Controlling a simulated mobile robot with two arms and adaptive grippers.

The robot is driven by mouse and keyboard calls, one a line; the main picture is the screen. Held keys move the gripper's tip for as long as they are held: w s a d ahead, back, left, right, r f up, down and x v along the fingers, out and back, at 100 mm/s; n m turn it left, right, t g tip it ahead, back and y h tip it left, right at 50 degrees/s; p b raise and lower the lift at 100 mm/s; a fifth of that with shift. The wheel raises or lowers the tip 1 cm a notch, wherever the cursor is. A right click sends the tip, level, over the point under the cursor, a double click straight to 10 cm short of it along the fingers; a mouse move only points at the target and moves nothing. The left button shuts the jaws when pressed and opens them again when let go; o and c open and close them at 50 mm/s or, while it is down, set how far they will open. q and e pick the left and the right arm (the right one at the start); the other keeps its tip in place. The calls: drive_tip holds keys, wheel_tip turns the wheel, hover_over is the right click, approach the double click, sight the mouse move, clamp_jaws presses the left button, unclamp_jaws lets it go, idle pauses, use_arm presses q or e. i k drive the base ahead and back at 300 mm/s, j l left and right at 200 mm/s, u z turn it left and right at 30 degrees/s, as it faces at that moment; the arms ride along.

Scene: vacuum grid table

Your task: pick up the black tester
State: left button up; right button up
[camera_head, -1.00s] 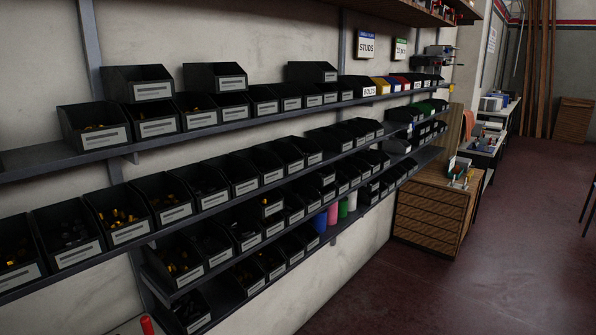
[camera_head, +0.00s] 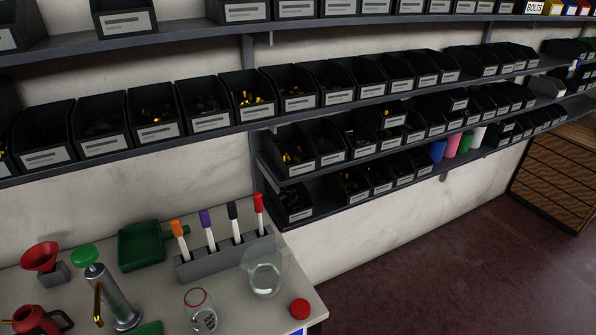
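The black tester (camera_head: 234,222) has a black top and a white lower part. It stands slightly tilted in a grey rack (camera_head: 213,265) on the table at the lower left. In the same rack stand an orange tester (camera_head: 180,240) and a purple tester (camera_head: 207,230) to its left, and a red tester (camera_head: 260,213) to its right. The lower ends of the testers are hidden in the rack. Neither of my grippers is in view.
On the table (camera_head: 160,292) are a clear glass vessel (camera_head: 265,278), a red-rimmed jar (camera_head: 200,312), a red cap (camera_head: 299,308), a green tray (camera_head: 143,247), and a metal cylinder with a green knob (camera_head: 112,297). Shelves of black bins (camera_head: 208,104) line the wall behind.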

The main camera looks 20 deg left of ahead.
sight(231, 206)
drive_tip(key=u, duration=1.5)
